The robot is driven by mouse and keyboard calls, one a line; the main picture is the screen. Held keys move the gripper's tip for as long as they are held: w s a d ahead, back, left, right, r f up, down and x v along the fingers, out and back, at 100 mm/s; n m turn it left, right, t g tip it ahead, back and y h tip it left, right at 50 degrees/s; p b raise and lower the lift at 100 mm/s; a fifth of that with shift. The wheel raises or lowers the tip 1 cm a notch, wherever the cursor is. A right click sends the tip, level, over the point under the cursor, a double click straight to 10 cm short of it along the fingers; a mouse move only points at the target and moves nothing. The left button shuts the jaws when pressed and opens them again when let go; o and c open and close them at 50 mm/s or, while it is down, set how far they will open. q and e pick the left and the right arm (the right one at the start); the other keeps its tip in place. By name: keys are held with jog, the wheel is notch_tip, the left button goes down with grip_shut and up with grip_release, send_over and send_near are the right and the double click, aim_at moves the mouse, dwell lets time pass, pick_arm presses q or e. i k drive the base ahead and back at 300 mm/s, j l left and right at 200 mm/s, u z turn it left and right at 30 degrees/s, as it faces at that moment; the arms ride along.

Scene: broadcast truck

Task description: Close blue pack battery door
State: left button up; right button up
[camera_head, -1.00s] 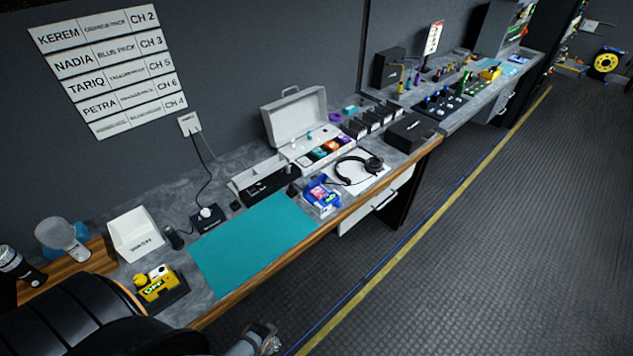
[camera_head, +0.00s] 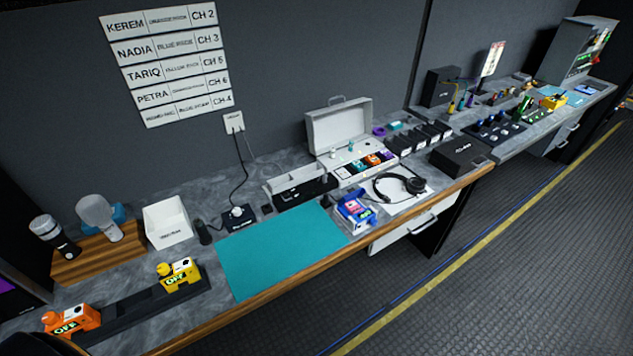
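The blue pack (camera_head: 356,213) sits on the counter at the right end of the teal mat (camera_head: 278,251), near the wooden front edge. It is blue with a pink and purple patch and pale parts. It is too small in this view to tell how its battery door stands. Neither of my grippers is in view, and nothing of mine touches the blue pack.
Headphones (camera_head: 398,186) lie on white paper right of the pack. An open white case (camera_head: 340,131) stands behind. Yellow (camera_head: 179,273) and orange (camera_head: 70,322) packs sit on a dark strip at lower left. The teal mat is bare. Open floor lies right.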

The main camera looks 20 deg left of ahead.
aim_at(353, 193)
jog(key=i+l+u, duration=0.25)
jog(key=l, duration=0.25)
jog(key=i+l+u, duration=0.1)
jog(key=l+u, duration=0.2)
jog(key=l, duration=0.15)
jog(key=i+l+u, duration=0.1)
jog(key=l+u, duration=0.15)
jog(key=l, duration=0.3)
jog(key=i+l+u, duration=0.1)
jog(key=l+u, duration=0.2)
jog(key=l, duration=0.25)
